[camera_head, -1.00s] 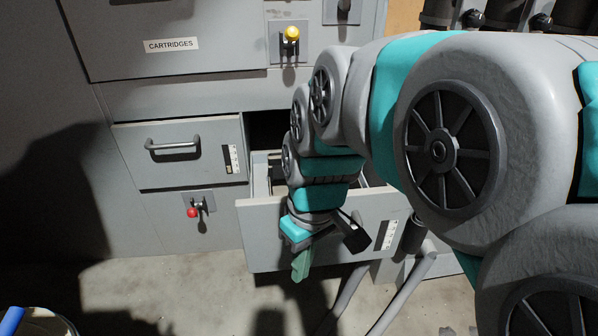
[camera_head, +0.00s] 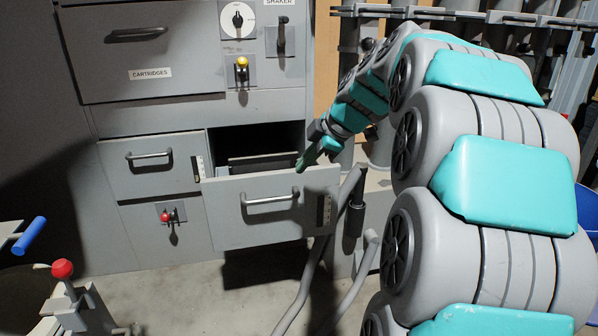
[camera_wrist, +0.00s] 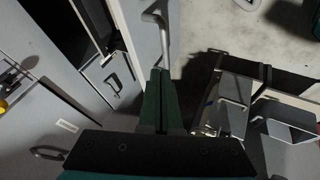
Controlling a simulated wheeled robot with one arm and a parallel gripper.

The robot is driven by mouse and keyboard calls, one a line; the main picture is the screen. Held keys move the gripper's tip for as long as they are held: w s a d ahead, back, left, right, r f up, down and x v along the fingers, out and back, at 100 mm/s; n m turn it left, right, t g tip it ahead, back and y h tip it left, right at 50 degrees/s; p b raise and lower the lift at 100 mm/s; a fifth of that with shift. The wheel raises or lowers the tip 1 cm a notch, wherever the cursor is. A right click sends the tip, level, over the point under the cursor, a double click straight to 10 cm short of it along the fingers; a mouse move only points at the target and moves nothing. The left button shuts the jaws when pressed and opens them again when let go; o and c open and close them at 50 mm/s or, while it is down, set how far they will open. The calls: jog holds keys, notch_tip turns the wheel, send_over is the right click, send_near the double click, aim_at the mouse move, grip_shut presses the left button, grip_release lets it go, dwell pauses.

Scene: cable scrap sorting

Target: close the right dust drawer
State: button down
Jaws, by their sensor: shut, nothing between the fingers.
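The right dust drawer (camera_head: 225,215) is pulled out, with its dark opening showing behind its grey front. Its bar handle (camera_head: 269,200) is in the middle of the front. The drawer front (camera_wrist: 142,42) and handle (camera_wrist: 164,25) also show in the wrist view, just beyond my fingertips. My gripper (camera_head: 301,166) has green fingers and is shut and empty. In the head view it overlaps the top edge of the drawer front, right of the handle. In the wrist view the fingertips (camera_wrist: 160,72) lie close to the front. I cannot tell whether they touch it.
The left drawer (camera_head: 150,180) is shut. A red-knobbed lever (camera_head: 167,217) sits below it and a yellow-knobbed one (camera_head: 241,68) above. Grey hoses (camera_head: 325,250) stand right of the open drawer. Another red-knobbed lever (camera_head: 62,270) is at lower left.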

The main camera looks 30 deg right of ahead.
aim_at(285, 175)
jog(key=w+f, duration=0.4)
jog(key=w, duration=0.1)
jog(key=w+a+f, duration=0.1)
jog(key=w+f, duration=0.1)
jog(key=shift+w+f, duration=0.35)
jog(key=shift+w, duration=0.05)
jog(key=shift+w+f, duration=0.1)
jog(key=shift+w, duration=0.35)
